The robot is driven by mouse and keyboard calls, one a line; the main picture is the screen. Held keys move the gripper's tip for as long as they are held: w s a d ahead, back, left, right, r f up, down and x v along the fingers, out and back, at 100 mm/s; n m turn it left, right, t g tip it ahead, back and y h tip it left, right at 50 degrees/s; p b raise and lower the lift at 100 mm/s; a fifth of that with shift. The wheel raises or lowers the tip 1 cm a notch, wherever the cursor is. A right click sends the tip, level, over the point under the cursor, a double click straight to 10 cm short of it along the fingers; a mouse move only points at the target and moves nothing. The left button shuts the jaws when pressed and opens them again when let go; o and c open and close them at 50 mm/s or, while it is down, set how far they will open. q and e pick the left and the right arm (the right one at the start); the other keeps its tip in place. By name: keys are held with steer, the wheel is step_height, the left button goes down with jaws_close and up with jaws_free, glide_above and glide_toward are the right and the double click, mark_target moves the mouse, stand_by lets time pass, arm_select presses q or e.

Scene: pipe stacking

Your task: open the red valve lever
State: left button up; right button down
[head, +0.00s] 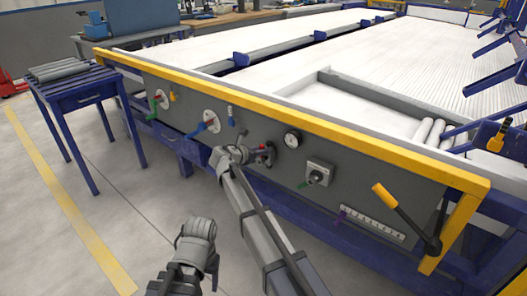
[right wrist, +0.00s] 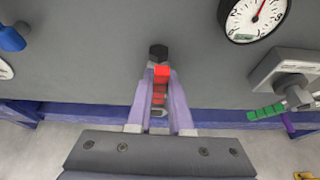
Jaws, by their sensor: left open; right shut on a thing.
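The red valve lever (head: 268,153) is on the grey front panel of the machine, left of the round gauge. In the right wrist view the red lever (right wrist: 161,72) sits between the two purple fingers of my right gripper (right wrist: 160,86), below a dark hexagonal knob (right wrist: 158,52). My right gripper (head: 257,154) is shut on the lever and partly hides it in the head view. My left gripper (head: 198,228) is open, low in front of the panel and away from it; its fingers are hard to make out.
The gauge (head: 292,138) and a grey switch box with a green handle (head: 318,175) are right of the lever. Blue (head: 205,126) and green (head: 157,98) levers are to the left. A yellow-handled lever (head: 400,210) stands at far right. A yellow rail (head: 300,113) runs above the panel.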

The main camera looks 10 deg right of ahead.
steer(key=shift+w+a+n+g, duration=0.15)
steer(key=shift+n+g, duration=0.15)
steer(key=shift+n, duration=0.1)
stand_by(0.3)
steer(key=c, duration=0.8)
jaws_free()
steer(key=p+v, duration=0.3)
steer(key=v, duration=0.4)
steer(key=shift+a, duration=0.35)
